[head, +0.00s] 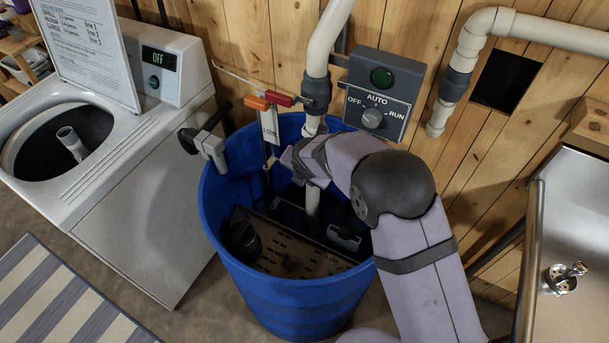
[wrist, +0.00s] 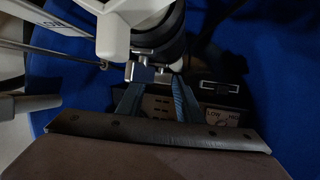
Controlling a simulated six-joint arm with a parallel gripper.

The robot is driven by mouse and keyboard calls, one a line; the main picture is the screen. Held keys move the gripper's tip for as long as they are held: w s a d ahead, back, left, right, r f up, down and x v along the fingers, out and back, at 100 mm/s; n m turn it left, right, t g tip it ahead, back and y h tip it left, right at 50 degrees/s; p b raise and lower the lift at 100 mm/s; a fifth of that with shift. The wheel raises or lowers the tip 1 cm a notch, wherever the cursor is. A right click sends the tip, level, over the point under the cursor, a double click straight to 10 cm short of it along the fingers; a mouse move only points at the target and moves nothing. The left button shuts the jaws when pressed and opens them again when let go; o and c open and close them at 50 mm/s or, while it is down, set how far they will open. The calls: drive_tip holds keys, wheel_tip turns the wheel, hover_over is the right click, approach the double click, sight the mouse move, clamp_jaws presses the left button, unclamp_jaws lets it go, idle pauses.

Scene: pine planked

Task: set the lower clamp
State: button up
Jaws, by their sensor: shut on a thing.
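A white pipe (head: 325,40) comes down the wall into a blue barrel (head: 225,215). In the wrist view the pipe (wrist: 125,30) ends at a dark rubber coupling (wrist: 178,42), with a short white end below it. My gripper (wrist: 154,77) has its two blue fingers at the coupling's lower edge, shut on a small metal piece (wrist: 143,72) that looks like the lower clamp's screw housing. The clamp's band is too dark to make out. In the head view my arm reaches into the barrel and hides the fingertips and clamp.
A perforated pump unit (head: 290,250) sits low in the barrel. A hanging tag (head: 269,127), orange and red levers (head: 268,99) and a bracket (head: 210,145) crowd the rim. A control box (head: 385,95) is above. A washer (head: 140,200) stands left, a steel counter (head: 575,220) right.

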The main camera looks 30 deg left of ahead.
drive_tip(key=o, duration=1.1)
drive_tip(key=shift+r, duration=0.15)
drive_tip(key=shift+b+v, duration=0.8)
drive_tip(key=shift+v, duration=2.8)
